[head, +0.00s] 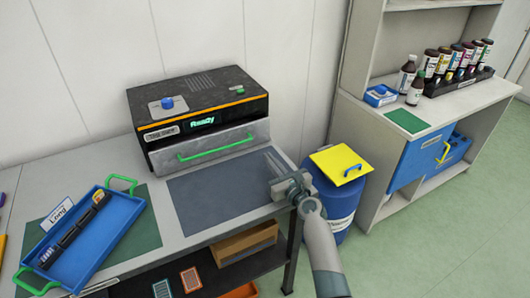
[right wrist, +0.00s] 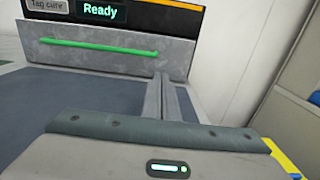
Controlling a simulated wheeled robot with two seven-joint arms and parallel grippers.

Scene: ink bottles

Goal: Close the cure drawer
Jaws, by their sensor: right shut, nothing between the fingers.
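The tag cure machine (head: 195,115) is a black box with an orange stripe and a green "Ready" display, at the back of the table. Its cure drawer (head: 212,147) has a grey front with a green handle bar (head: 215,148). The drawer front (right wrist: 105,65) and green handle (right wrist: 98,47) also show in the right wrist view. I cannot tell exactly how far the front stands out from the body. My left gripper is out of view.
A dark mat (head: 212,195) lies clear before the machine. A blue bin (head: 335,205) with a yellow lid (head: 340,163) stands right of the table. Bottles (head: 448,62) stand on the far cabinet.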

